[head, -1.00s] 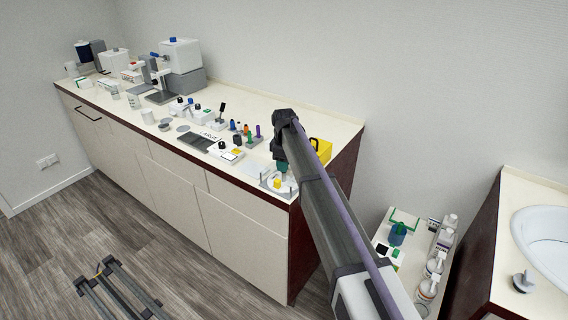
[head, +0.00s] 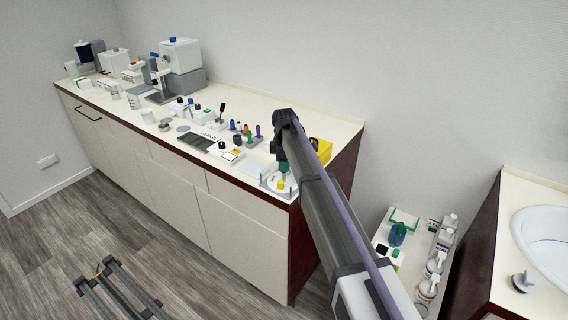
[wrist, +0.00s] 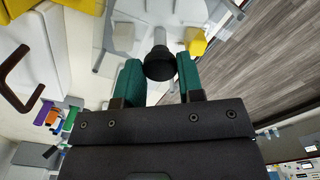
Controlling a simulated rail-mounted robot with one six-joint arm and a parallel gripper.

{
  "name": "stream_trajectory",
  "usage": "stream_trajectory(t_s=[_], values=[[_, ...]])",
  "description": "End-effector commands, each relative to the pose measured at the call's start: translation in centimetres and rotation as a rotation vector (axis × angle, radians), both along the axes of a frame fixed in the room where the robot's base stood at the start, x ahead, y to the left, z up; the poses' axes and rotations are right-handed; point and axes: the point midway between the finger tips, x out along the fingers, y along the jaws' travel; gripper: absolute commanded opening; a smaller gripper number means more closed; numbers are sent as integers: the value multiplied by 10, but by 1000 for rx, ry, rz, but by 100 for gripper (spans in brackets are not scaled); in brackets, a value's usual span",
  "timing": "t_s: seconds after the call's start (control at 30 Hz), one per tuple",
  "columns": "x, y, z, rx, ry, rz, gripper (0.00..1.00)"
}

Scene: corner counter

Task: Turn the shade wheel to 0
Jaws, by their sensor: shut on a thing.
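The shade wheel (head: 270,184) is a pale disc device at the front right end of the counter, with a yellow block (head: 281,185) on it. In the wrist view the pale wheel (wrist: 125,38) shows beyond my fingers, with the yellow block (wrist: 195,42) to the right. A round black knob (wrist: 159,62) sits between my green fingertips. My gripper (head: 284,168) reaches down over the wheel and is shut on this knob. The arm hides part of the wheel in the head view. No scale numbers can be read.
A yellow box (head: 321,150) stands just right of my gripper. Coloured vials (head: 247,132) in a rack and a white box with a black knob (head: 226,151) stand to the left. The counter's front edge is close to the wheel.

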Motion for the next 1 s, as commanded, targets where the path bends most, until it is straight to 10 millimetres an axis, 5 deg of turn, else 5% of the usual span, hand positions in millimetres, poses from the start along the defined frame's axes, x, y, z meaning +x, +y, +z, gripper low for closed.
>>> stream_trajectory(t_s=[0.33,0.37,0.6,1.0], values=[[-1,0,0,0,2,1,11],[-1,0,0,0,2,1,36],[0,0,0,0,1,1,59],[0,0,16,0,0,1,60]])
